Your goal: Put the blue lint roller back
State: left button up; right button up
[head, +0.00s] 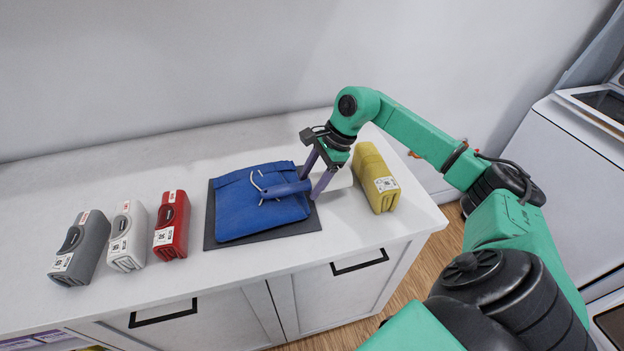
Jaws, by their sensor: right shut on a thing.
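The lint roller has a blue handle (287,189) with a wire end and a pale roller head that shows behind my fingers. My right gripper (313,183) comes down from above and is shut on the lint roller near where handle and head meet. The handle is over the right part of a folded blue cloth (245,209), and the head reaches past the dark mat's right edge. I cannot tell whether the roller touches the cloth. My left gripper is not in view.
The cloth lies on a dark mat (312,224) on the white counter (130,300). Grey (80,247), white (128,236) and red (172,225) block-like items stand at left. A yellow one (375,178) stands close right of the roller. White machines (560,150) are at right.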

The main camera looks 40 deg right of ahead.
jog(key=shift+f, duration=0.25)
jog(key=o, duration=1.3)
jog(key=shift+r, duration=0.1)
jog(key=shift+r, duration=0.25)
jog(key=shift+r+p, duration=0.8)
jog(key=shift+p, duration=0.25)
jog(key=shift+s+d+r+b, duration=0.1)
jog(key=shift+d+r+b, duration=0.35)
jog(key=shift+b, duration=0.5)
jog(key=v, duration=1)
jog(key=shift+b, duration=0.4)
